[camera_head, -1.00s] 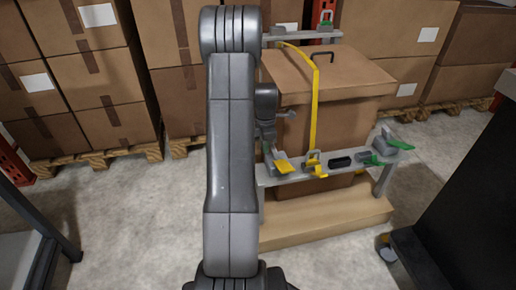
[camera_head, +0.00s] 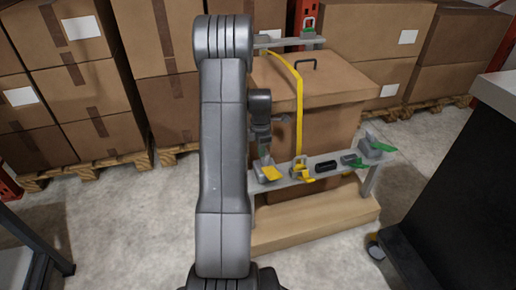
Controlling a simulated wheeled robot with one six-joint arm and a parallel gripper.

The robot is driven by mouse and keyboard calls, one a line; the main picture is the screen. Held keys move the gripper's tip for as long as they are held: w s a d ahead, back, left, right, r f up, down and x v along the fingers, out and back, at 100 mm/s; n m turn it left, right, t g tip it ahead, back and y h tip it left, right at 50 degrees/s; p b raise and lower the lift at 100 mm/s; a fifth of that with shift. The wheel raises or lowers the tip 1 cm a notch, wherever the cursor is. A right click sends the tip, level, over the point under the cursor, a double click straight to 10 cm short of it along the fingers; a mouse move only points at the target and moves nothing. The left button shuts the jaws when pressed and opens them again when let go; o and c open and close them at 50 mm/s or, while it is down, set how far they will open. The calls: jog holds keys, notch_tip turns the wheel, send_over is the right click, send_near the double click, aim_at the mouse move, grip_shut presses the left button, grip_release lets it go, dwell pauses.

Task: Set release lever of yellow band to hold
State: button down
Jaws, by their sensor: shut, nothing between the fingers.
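A yellow band (camera_head: 299,112) runs over the top of a large brown box (camera_head: 335,85) and down its front to a grey rail (camera_head: 290,183). On the rail's left end is a yellow lever (camera_head: 271,173), and right of it a second yellow-handled fitting (camera_head: 300,172). I cannot tell which of these is the release lever, nor its setting. My gripper (camera_head: 265,158) is shut and empty, pointing down just above and beside the left yellow lever. Whether it touches the lever is unclear.
A black part (camera_head: 326,166) and green levers (camera_head: 378,145) sit farther right on the rail. Another rail (camera_head: 290,43) stands behind the box. Stacked cartons (camera_head: 405,40) line the back. A dark cabinet (camera_head: 450,170) stands at right.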

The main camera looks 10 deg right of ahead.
jog(key=shift+r, duration=0.1)
jog(key=shift+r+p, duration=0.65)
jog(key=shift+r, duration=0.05)
notch_tip(320, 180, up, 14)
jog(key=p, duration=0.3)
dwell(0.4)
jog(key=shift+a+f, duration=0.1)
jog(key=shift+f, duration=0.05)
